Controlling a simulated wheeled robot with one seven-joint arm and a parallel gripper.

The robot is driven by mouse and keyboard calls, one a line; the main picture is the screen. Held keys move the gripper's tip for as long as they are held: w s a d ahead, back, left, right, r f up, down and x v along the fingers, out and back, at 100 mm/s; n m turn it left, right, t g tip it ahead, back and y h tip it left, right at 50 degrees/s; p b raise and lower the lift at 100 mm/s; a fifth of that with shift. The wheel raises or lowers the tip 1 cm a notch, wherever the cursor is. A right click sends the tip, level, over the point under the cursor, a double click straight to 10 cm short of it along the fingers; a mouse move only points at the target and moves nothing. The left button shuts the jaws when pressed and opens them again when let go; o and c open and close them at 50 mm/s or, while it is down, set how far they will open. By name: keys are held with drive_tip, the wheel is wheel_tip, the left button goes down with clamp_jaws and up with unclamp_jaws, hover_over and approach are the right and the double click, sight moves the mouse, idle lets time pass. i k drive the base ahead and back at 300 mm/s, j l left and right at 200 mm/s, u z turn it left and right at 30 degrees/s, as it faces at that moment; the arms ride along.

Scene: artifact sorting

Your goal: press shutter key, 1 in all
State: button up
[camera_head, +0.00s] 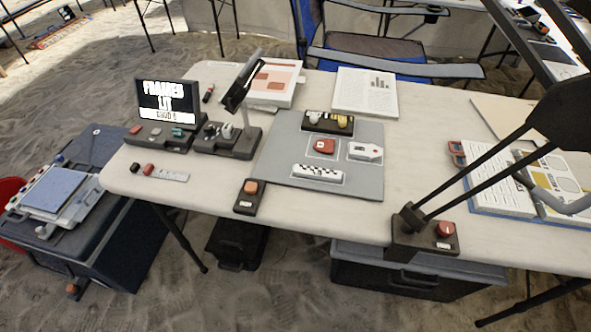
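Several keys could be the shutter key, and their labels are too small to read. An orange round key (250,187) sits on a small dark box (245,203) at the table's front edge, left of the grey mat. A red round key (445,229) sits on a dark base (425,242) at the front edge further right. A screen (166,101) at the back left reads "FRAMED LIT" with a smaller line below. Its dark console (160,138) carries small coloured parts. I see no gripper of mine, and nothing touches either key.
A grey mat (375,184) holds a red piece (325,146), a white tag (365,151), a checkered scale bar (318,172) and a dark tray. Black rods (490,165) rise from the right base over the table.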

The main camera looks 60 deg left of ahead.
sight(250, 187)
drive_tip(key=u, duration=2.25)
